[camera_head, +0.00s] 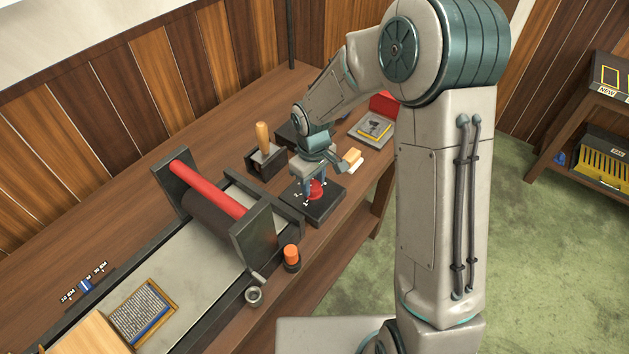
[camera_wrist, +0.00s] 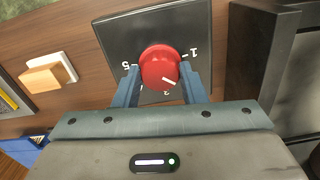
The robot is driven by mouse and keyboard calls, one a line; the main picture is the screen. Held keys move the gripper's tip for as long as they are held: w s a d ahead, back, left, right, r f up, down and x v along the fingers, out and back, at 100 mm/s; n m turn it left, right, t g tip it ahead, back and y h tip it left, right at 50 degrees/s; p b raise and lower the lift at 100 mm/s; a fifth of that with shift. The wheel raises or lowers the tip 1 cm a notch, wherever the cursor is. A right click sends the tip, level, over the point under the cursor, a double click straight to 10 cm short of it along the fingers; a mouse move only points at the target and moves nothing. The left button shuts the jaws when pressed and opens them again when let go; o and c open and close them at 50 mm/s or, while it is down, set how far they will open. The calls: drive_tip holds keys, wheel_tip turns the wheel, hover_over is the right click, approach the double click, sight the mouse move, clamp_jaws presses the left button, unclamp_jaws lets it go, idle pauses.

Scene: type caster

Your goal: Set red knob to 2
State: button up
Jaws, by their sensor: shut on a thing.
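The red knob (camera_head: 317,189) sits on a dark square plate (camera_head: 322,209) on the workbench. In the wrist view the knob (camera_wrist: 159,66) is seen from above, with a short white pointer mark at its lower right edge. On the plate (camera_wrist: 112,33) a 5 shows at the left and a 1 at the right. A numeral below the knob is partly readable, and others are hidden by my fingers. My gripper (camera_head: 308,187) points down over the plate. In the wrist view its two fingers (camera_wrist: 161,76) are shut on the knob from left and right.
A press with a red roller (camera_head: 205,187) stands left of the plate. An orange-capped cylinder (camera_head: 291,256) stands in front of it. A wooden-handled tool (camera_head: 263,137) and a tan block (camera_head: 352,157) are close behind. The bench's right edge is near.

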sight(313, 186)
drive_tip(key=shift+a, duration=0.1)
drive_tip(key=o, duration=1)
wheel_tip(313, 186, up, 14)
drive_tip(key=shift+f+b, duration=0.1)
drive_tip(key=shift+b, duration=0.45)
